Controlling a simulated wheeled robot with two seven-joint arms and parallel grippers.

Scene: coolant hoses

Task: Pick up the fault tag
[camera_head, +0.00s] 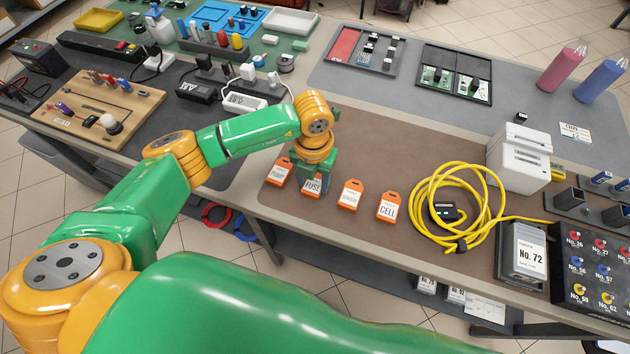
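Four orange tags lie in a row on the brown mat (420,150), each with a white label. One looks marked PUMP (279,172), then come FUSE (312,186), SENSOR (350,195) and CELL (388,207). No label legibly reads "fault". My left gripper (318,168) points down at the upper end of the FUSE tag and covers part of it. Its fingers are mostly hidden below the orange wrist, so I cannot tell whether they are open or touch the tag. My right gripper is not in view.
A coiled yellow hose (455,205) lies right of the CELL tag, near a white printer (518,158). A No. 72 box (524,250) stands at the front right. A wooden board (97,108) and a white adapter (243,103) lie left. The mat behind the tags is clear.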

